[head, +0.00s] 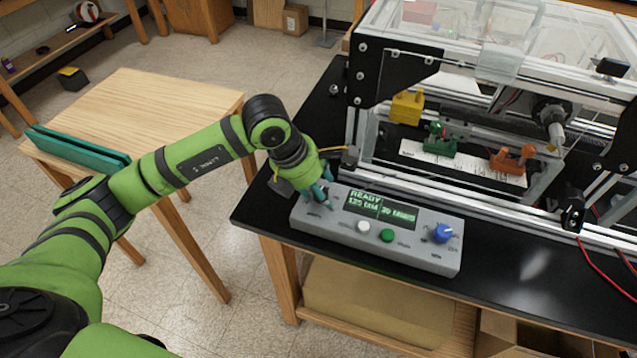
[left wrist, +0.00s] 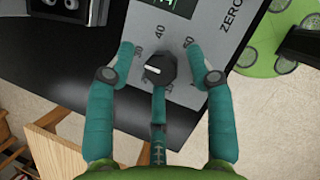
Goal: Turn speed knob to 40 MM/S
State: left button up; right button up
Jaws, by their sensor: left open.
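The speed knob (left wrist: 160,68) is small and dark with a white pointer line, seen in the left wrist view. The pointer line lies nearly crosswise, toward the left. Printed numbers, including a 40, ring the knob. The knob sits on the grey control box (head: 380,252). My left gripper (left wrist: 158,50) is open, with one teal finger on each side of the knob and a visible gap to it. In the head view my left gripper (head: 320,193) is over the box's left end and hides the knob. My right gripper is not in view.
The box has a lit green display (head: 380,208) reading READY, a white button (head: 363,227), a green button (head: 387,236) and a blue knob (head: 443,233). The extrusion frame (head: 480,188) stands behind it. A wooden table (head: 150,110) is at left.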

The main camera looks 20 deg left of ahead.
pick_arm(q)
jog(key=c, duration=0.9)
grip_shut()
jog(key=shift+f, duration=0.1)
jog(key=shift+w+f+m+b, duration=0.1)
jog(key=shift+m+b, duration=0.5)
jog(key=shift+b, duration=0.45)
jog(key=m+g+b, duration=0.1)
jog(key=m+b, duration=0.2)
jog(key=m+g+h+b, duration=0.1)
jog(key=m+b, duration=0.2)
jog(key=b, duration=0.1)
jog(key=shift+w, duration=0.15)
jog(key=shift+m+g+b, duration=0.7)
jog(key=shift+m+b, duration=0.35)
jog(key=shift+m, duration=0.15)
jog(key=shift+m+g+b, duration=0.4)
jog(key=shift+m+b, duration=0.25)
jog(key=shift+m, duration=0.45)
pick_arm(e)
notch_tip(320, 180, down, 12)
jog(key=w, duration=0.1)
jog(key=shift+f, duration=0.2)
pick_arm(q)
jog(key=shift+r, duration=0.2)
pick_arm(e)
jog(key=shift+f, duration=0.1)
